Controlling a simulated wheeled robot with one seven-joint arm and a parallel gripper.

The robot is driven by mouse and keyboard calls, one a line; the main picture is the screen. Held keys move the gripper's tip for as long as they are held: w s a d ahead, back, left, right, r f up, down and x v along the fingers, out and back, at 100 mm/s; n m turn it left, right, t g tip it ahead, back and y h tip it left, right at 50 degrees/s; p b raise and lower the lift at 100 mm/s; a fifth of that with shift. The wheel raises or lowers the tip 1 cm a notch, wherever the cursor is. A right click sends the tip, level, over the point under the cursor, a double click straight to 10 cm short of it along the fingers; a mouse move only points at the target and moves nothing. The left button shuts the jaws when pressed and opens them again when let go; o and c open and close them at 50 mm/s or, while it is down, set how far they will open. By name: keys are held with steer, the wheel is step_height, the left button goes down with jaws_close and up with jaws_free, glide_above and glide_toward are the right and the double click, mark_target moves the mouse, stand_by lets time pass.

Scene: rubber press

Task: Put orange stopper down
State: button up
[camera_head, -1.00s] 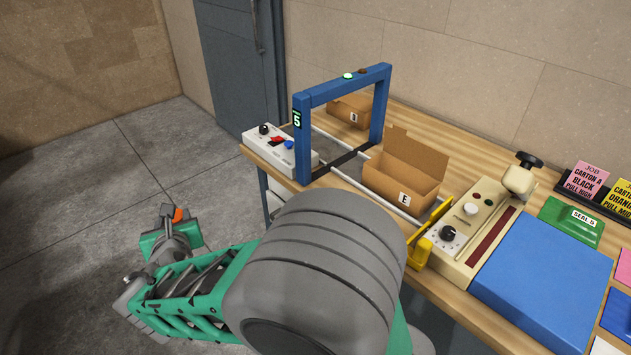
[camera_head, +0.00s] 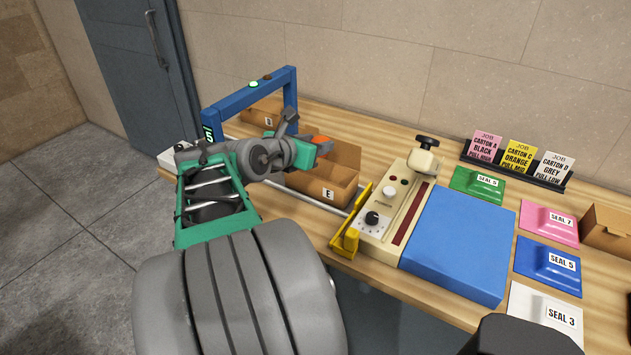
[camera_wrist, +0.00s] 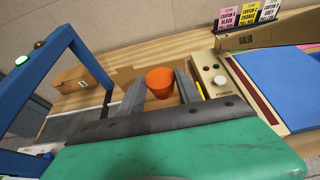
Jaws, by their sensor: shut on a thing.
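The orange stopper (camera_wrist: 160,80) is held between the two fingers of my gripper (camera_wrist: 160,88) in the wrist view. In the head view a little of the orange stopper (camera_head: 321,139) shows at my gripper (camera_head: 318,146), above an open brown carton labelled E (camera_head: 328,194). The carton stands on the conveyor beside the sealer, with its back flap up. In the wrist view the stopper appears in front of the carton, and the carton's inside is mostly hidden.
The blue arch (camera_head: 250,96) stands left of my gripper, with another carton (camera_head: 262,112) behind it. A cream sealer (camera_head: 395,205) with a yellow bracket (camera_head: 350,228) and a blue pad (camera_head: 460,245) lie right.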

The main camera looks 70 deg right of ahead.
steer(key=w+d+f, duration=0.3)
steer(key=f, duration=0.1)
steer(key=w+d+f+p, duration=0.1)
steer(key=w+d+f, duration=0.2)
steer(key=f, duration=0.1)
steer(key=w+d+f, duration=0.3)
steer(key=w+f, duration=0.1)
steer(key=f, duration=0.1)
steer(key=shift+w+d+p, duration=0.1)
steer(key=shift+p, duration=0.2)
